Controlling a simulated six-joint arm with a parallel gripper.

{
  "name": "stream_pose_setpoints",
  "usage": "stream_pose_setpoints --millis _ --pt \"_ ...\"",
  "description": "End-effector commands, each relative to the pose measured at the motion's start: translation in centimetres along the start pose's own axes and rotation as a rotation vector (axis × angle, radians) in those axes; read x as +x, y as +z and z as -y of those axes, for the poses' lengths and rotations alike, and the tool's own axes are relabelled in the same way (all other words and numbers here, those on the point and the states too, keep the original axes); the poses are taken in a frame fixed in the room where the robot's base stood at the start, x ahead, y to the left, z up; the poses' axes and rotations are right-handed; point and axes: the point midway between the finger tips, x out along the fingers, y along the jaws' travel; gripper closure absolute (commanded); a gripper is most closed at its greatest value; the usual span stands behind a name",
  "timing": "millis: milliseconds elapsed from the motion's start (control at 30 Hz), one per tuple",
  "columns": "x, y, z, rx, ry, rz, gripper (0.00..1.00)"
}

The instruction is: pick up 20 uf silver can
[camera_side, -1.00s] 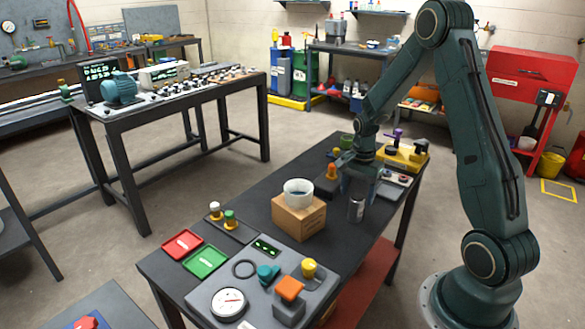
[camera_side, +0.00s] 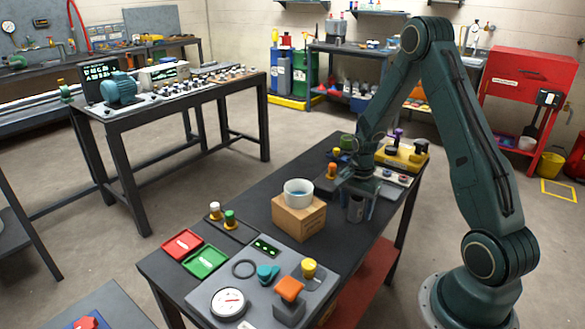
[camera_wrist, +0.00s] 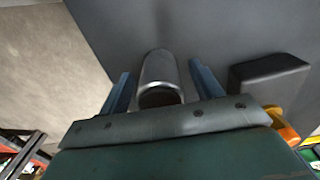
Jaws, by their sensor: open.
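The silver can (camera_side: 355,211) stands on the dark table near its right edge, partly covered by my gripper. In the wrist view the can (camera_wrist: 160,74) is a grey metal cylinder between my two blue fingers, with a gap on each side. My gripper (camera_wrist: 162,70) is open, its fingers either side of the can and not touching it. In the side view my gripper (camera_side: 357,205) is low over the can. No label on the can is readable.
A dark block (camera_wrist: 270,72) lies right of my fingers in the wrist view. The table edge is close on the other side. Several coloured parts sit behind.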

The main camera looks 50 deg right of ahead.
Motion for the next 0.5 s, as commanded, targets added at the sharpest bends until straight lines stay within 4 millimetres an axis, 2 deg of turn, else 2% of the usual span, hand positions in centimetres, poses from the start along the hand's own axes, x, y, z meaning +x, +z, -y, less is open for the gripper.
stream_pose_setpoints --millis 233,400,500 --pt "-0.03 0.0 0.0 0.0 0.0 0.0 0.35" --pt "-0.04 0.0 0.0 0.0 0.0 0.0 0.69" --pt "-0.04 0.0 0.01 0.0 0.0 0.0 0.85"
